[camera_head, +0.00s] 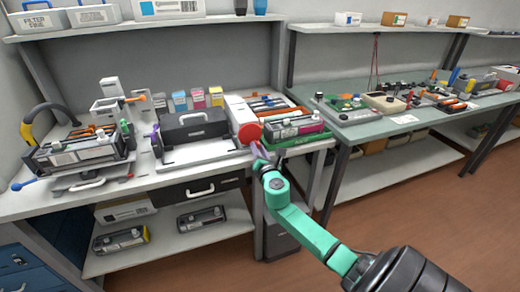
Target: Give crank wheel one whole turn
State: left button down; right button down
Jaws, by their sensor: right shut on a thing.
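The crank wheel (249,133) is a red disc on the near face of a white box-shaped unit (237,108) on the left workbench. My right arm, teal with a dark base, reaches in from the lower right. My right gripper (257,152) is at the lower right edge of the wheel and is shut on it, apparently at its handle. The fingers and the handle are small here, and the exact grip is hard to make out. My left gripper is out of the view.
A black case (192,130) with a handle stands left of the wheel. A cartridge on a green tray (297,139) lies close on its right. Several coloured toner boxes (197,98) stand behind. Another cartridge (82,152) is at the far left. A second bench (372,128) stands right, cluttered.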

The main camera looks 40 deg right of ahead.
aim_at(241, 139)
jog(key=a+m, duration=0.1)
jog(key=m, duration=0.2)
jog(key=m+y, duration=0.1)
jog(key=m, duration=0.2)
jog(key=a+m, duration=0.1)
jog(key=m, duration=0.2)
jog(key=shift+w+a, duration=0.35)
jog(key=shift+w, duration=0.05)
jog(key=m, duration=0.2)
jog(key=m+y+p, duration=0.1)
jog(key=shift+w+a+r+m, duration=0.15)
jog(key=shift+a+r+m, duration=0.2)
jog(key=shift+r+m, duration=0.05)
jog(key=shift+w+a+r+m+p, duration=0.1)
jog(key=shift+a+r+m+p, duration=0.15)
jog(key=shift+m, duration=0.35)
jog(key=shift+r+m+p, duration=0.1)
jog(key=shift+m+p, duration=0.2)
jog(key=shift+m, duration=0.3)
jog(key=shift+a+r+m+t+y+p, duration=0.15)
jog(key=shift+m+p, duration=0.1)
jog(key=shift+m, duration=0.4)
jog(key=shift+d+r+m+t+y+p, duration=0.1)
jog(key=shift+r+m+y+p, duration=0.15)
jog(key=shift+m, duration=0.45)
jog(key=shift+a+r+m+t+y+p, duration=0.1)
jog(key=shift+m+p, duration=0.2)
jog(key=shift+m, duration=0.35)
